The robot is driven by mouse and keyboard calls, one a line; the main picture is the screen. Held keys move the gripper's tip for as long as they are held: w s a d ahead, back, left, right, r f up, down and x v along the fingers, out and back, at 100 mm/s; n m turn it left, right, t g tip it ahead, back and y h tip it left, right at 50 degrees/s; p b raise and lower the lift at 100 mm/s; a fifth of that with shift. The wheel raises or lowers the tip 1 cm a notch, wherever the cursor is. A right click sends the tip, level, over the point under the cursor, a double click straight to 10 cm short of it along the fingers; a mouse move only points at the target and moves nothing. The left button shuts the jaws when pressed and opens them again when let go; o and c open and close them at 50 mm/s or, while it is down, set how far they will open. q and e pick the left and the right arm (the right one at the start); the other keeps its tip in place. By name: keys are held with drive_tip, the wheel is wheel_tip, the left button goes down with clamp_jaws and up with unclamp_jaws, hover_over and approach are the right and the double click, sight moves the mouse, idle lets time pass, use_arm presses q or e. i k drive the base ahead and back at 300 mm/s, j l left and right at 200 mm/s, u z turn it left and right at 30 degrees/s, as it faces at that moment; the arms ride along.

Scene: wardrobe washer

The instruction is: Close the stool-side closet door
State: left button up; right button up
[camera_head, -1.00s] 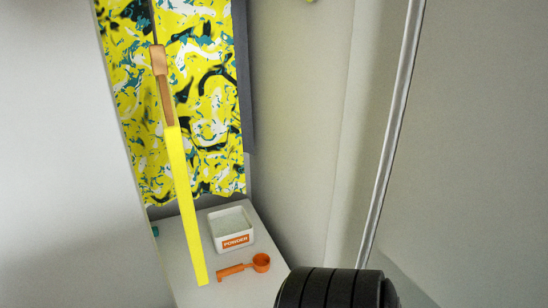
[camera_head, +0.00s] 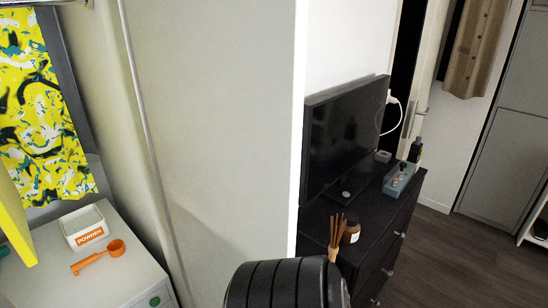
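A tall, pale grey panel (camera_head: 215,120) with a white front edge stands at the centre of the head view. I cannot tell for sure whether it is the closet door or a side wall. A thin pale vertical strip (camera_head: 146,130) runs along its left part. Left of it, the closet stands open, with a yellow patterned cloth (camera_head: 40,120) hanging inside. No stool is visible. Neither gripper can be seen. A black ridged part of my own body covers the bottom centre, in front of the panel's lower end.
A white powder box (camera_head: 84,226) and an orange scoop (camera_head: 98,257) sit on a pale surface (camera_head: 120,285) inside the closet. Right of the panel, a black cabinet (camera_head: 385,250) bears a dark screen (camera_head: 345,135). Wooden floor (camera_head: 440,265) is clear farther right.

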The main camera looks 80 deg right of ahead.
sight(221, 83)
drive_tip(key=k+l+z, duration=0.15)
drive_tip(key=l, duration=0.2)
drive_tip(key=k+l+z, duration=0.3)
drive_tip(key=l, duration=0.45)
drive_tip(key=k+l+z, duration=0.2)
drive_tip(key=l, duration=0.2)
drive_tip(key=k+j, duration=0.6)
drive_tip(key=j+u, duration=0.05)
